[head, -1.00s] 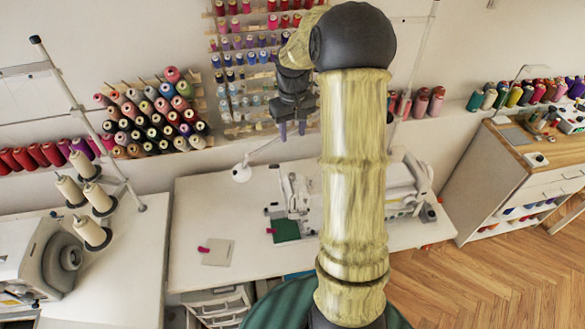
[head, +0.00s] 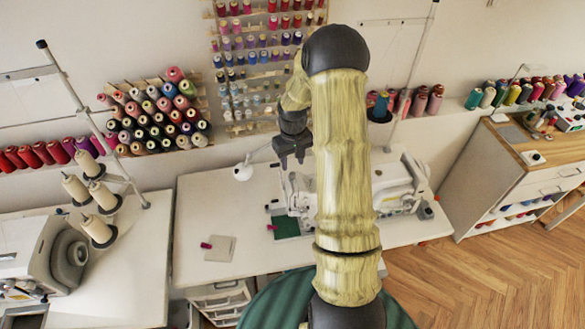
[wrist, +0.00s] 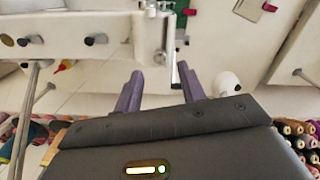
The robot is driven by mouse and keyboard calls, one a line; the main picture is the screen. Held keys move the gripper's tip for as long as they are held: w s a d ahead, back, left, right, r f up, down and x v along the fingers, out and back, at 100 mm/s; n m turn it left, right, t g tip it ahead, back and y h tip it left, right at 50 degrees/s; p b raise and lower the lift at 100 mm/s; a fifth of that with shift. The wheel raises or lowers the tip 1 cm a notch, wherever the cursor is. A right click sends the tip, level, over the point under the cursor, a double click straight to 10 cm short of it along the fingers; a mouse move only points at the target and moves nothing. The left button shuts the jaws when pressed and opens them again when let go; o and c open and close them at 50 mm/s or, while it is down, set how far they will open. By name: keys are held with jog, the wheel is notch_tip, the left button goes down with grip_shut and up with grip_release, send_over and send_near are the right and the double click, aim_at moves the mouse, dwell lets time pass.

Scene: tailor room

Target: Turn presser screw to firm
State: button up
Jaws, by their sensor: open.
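The white sewing machine (head: 400,192) stands on the white table, partly hidden behind my arm in the head view. In the wrist view its white body (wrist: 75,25) crosses the upper left, with two dark knobs (wrist: 96,40) on its side. Its head end, with a thin metal bar (wrist: 173,58), shows above and between my fingers. I cannot pick out the presser screw for certain. My gripper (head: 291,160) hangs above the table by the head end. Its purple fingers (wrist: 160,80) are open, with nothing held between them. Whether they touch the machine cannot be told.
A white lamp (head: 242,172) stands left of my gripper. A green cloth (head: 288,228) lies at the machine's front left, and a pale pad (head: 220,248) farther left. Thread racks (head: 155,115) line the wall behind.

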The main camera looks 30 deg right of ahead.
aim_at(293, 174)
jog(key=shift+f+p, duration=0.7)
jog(key=shift+f, duration=2.05)
jog(key=shift+c, duration=0.4)
grip_shut()
